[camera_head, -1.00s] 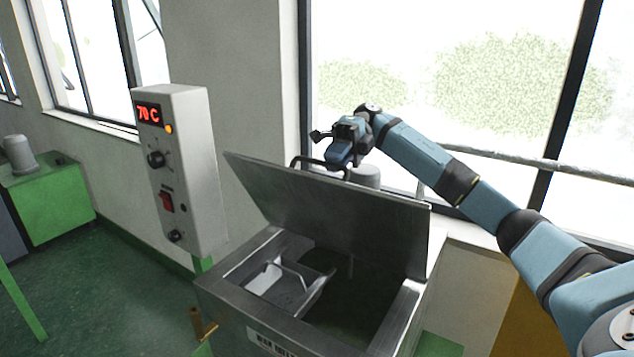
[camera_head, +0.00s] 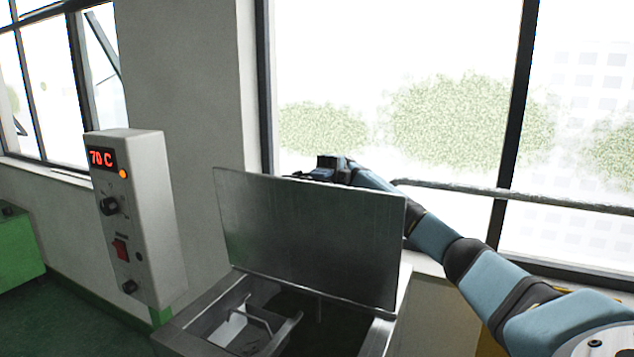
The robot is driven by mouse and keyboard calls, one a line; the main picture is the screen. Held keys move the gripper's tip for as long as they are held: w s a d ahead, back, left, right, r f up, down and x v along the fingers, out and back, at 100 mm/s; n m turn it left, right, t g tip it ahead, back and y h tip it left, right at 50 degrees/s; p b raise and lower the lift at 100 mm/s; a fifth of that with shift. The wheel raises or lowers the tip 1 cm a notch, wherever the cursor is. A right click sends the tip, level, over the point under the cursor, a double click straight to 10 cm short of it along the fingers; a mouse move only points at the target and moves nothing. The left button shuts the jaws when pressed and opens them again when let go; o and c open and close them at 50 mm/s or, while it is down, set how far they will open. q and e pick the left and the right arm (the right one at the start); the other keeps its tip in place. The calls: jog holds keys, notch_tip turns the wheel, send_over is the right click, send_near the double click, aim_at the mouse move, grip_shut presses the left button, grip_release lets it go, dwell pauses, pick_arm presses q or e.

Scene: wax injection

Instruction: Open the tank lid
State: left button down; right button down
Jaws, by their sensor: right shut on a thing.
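The tank (camera_head: 195,316) stands low in the middle of the view. Its metal lid (camera_head: 310,236) is raised to nearly upright, with its inner face toward me. My right gripper (camera_head: 312,175) is at the top edge of the lid, on the far side, shut on the lid handle. The lid hides the handle and most of the fingers. The open tank shows a dark inside and a small metal basket with a wire handle (camera_head: 257,315). My left gripper is not in view.
A grey control box (camera_head: 150,225) with a red "70 C" display stands left of the tank. A window with a rail (camera_head: 480,194) is behind the lid. A green cabinet (camera_head: 18,245) is at the far left, with green floor between.

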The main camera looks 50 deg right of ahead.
jog(key=c, duration=1.2)
grip_release()
jog(key=shift+o, duration=0.2)
notch_tip(320, 180, up, 20)
jog(key=b, duration=0.1)
jog(key=shift+r, duration=0.1)
